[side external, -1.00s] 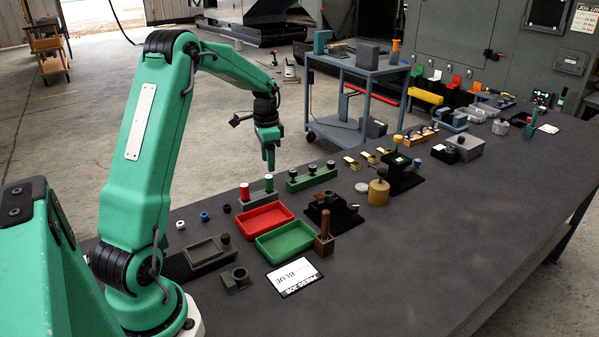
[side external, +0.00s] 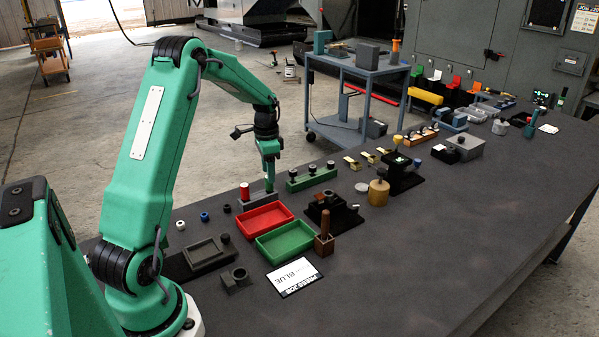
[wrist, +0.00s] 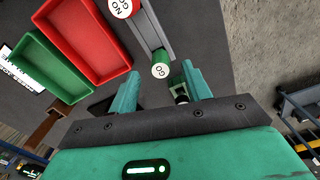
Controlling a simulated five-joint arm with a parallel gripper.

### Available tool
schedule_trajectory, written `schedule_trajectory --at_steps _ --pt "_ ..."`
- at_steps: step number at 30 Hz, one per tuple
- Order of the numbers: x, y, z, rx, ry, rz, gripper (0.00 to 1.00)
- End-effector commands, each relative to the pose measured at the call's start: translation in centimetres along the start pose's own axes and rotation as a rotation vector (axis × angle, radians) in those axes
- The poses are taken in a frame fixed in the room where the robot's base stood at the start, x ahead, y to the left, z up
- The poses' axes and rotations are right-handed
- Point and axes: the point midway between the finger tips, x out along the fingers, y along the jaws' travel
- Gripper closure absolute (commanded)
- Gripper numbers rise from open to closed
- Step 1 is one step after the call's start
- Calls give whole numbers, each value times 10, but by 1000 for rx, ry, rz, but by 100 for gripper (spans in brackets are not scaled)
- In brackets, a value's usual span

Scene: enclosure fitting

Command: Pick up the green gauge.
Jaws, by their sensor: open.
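The green gauge (wrist: 161,71) is a small green cylinder with a white top marked GO. It stands upright in a grey stand (side external: 262,202) beside the red gauge (side external: 244,191), whose white top is marked NO GO in the wrist view (wrist: 122,8). My gripper (side external: 269,177) is right over the green gauge. In the wrist view, its open fingers (wrist: 160,72) appear on either side of the gauge's top. I cannot tell how far down the fingers reach. In the side view the gripper partly hides the gauge.
A red tray (side external: 265,218) and a green tray (side external: 285,241) lie close in front of the stand. A green rack with black knobs (side external: 311,178) stands just to the right. A wooden block with a handle (side external: 324,243) and a printed card (side external: 294,277) are nearer.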

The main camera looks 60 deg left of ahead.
Motion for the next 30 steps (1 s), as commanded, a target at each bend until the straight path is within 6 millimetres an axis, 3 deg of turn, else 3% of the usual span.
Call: schedule_trajectory --at_steps 10,27,28,30 --pt "38 0 0 0 -1 1 52" --pt "42 0 0 0 0 0 52" --pt "42 0 0 0 0 0 54" --pt "42 0 0 0 0 0 67"
